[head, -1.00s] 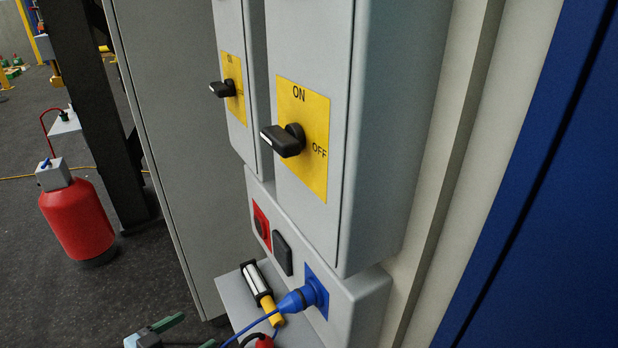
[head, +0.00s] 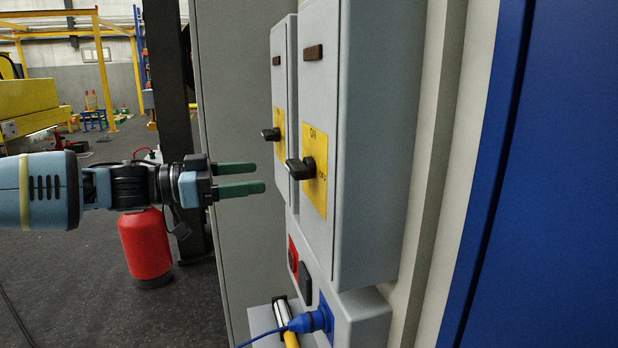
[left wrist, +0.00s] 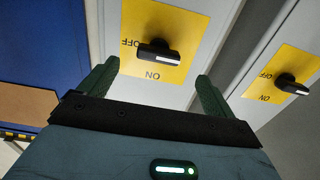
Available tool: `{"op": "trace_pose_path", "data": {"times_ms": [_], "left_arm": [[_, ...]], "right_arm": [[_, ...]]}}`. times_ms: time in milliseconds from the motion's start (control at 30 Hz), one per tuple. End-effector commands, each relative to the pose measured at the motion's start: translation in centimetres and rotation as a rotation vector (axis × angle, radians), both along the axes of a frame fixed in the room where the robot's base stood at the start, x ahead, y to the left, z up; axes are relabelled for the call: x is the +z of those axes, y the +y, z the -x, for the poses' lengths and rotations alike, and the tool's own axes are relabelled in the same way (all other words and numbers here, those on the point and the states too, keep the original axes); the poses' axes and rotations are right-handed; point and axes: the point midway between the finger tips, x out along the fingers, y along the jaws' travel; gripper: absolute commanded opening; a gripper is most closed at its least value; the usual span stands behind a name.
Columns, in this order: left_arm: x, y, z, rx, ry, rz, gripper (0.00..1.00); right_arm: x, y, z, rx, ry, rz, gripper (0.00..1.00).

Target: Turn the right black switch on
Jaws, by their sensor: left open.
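The right black switch (head: 301,168) is a black knob on a yellow plate (head: 318,190) marked ON and OFF, on the front of the nearer grey box. The other black switch (head: 271,134) sits on a second yellow plate on the box to its left. My left gripper (head: 252,177) is open and empty, its green fingers pointing at the boxes, short of the right switch and apart from it. In the left wrist view the right switch (left wrist: 158,52) appears upside down, between and beyond the two fingertips, its white-marked end toward OFF's opposite side. My right gripper is out of view.
Below the boxes are a red button plate (head: 293,255), a black cover (head: 305,284) and a blue plug (head: 308,321) with a cable. A red tank (head: 145,245) stands on the floor behind my left arm. A blue panel (head: 530,180) is at the right.

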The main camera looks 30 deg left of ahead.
Motion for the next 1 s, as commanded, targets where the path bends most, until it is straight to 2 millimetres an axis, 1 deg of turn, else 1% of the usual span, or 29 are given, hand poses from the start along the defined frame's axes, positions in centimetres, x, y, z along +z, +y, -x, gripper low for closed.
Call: {"op": "trace_pose_path", "data": {"times_ms": [33, 133, 300, 433, 733, 1000], "left_arm": [[0.5, 0.0, 0.1, 0.000, -0.001, -0.003, 0.90], [1.1, 0.0, 0.2, -0.003, -0.003, 0.000, 0.90], [1.0, -0.1, 0.1, -0.004, -0.003, 0.000, 0.90], [0.9, -0.4, -0.3, -0.003, -0.001, -0.002, 0.90], [0.5, -2.2, -2.5, -0.004, 0.003, -0.003, 0.90], [0.6, -4.0, -4.6, -0.003, 0.001, -0.003, 0.90]], "right_arm": [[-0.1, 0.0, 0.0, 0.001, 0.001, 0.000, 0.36], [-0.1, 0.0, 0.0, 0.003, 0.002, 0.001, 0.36], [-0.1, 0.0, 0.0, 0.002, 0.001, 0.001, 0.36], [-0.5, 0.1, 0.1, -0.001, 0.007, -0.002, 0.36], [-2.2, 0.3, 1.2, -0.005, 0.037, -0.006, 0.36], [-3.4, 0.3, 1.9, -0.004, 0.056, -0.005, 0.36]]}}
